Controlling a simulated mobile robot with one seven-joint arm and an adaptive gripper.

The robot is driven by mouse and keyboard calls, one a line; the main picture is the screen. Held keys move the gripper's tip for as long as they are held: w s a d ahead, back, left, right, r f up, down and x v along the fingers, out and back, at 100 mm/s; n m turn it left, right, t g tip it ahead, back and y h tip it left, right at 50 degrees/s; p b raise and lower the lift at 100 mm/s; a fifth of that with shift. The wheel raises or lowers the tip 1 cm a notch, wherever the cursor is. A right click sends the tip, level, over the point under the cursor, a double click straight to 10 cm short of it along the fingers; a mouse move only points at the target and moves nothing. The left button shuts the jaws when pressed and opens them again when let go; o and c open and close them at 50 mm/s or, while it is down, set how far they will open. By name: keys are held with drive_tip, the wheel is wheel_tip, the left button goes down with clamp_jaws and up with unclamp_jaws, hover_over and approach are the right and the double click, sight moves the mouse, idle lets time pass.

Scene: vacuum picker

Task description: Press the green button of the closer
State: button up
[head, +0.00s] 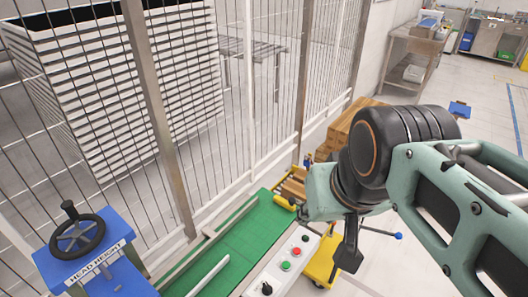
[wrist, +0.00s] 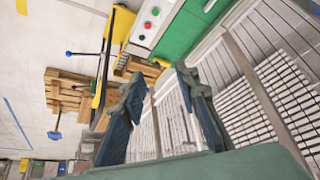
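A white control panel (head: 277,262) stands beside a green conveyor belt (head: 232,245). In the wrist view the green button (wrist: 155,11) shows near the top edge, above the red button (wrist: 148,24). My gripper (head: 347,260) is to the right of the panel in the head view, apart from the buttons. In the wrist view my gripper (wrist: 158,78) has its two fingers spread, with nothing between them.
A wire fence (head: 180,110) runs behind the belt. A blue stand with a handwheel (head: 77,236) is at the lower left. Yellow machine parts (head: 322,262) and stacked wooden-looking boxes (head: 350,118) are near my arm. Open floor (head: 480,130) lies at the right.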

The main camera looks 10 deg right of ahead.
drive_tip(key=shift+s, duration=0.1)
drive_tip(key=shift+s+d, duration=0.1)
drive_tip(key=shift+c, duration=1.2)
clamp_jaws()
